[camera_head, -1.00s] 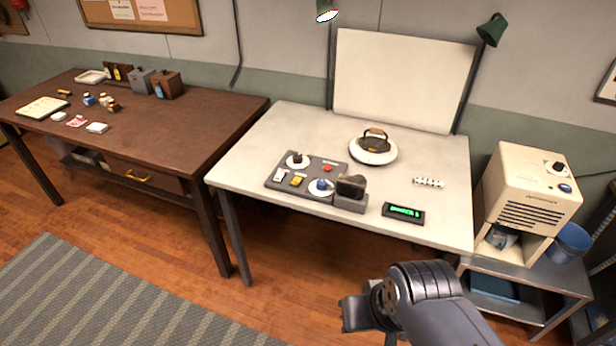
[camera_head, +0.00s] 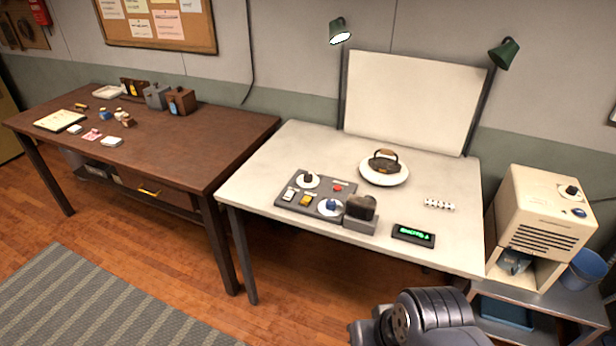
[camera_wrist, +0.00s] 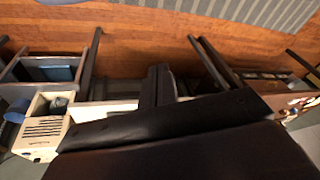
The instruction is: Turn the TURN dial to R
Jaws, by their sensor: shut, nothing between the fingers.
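A dark grey control panel (camera_head: 318,196) lies on the pale table. It has a round white dial with a black knob (camera_head: 308,179) at its back and another white dial with a blue and dark knob (camera_head: 329,206) at its front right. Labels are too small to read, so I cannot tell which is TURN or where either points. My arm is at the bottom of the head view, well in front of the table, with its end partly cut off. My gripper (camera_wrist: 157,85) shows in the wrist view as dark fingers, shut and empty, away from the panel.
A dark block on a grey base (camera_head: 361,213) stands right of the panel. A cream machine (camera_head: 545,220) stands right; a brown table (camera_head: 170,150) left.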

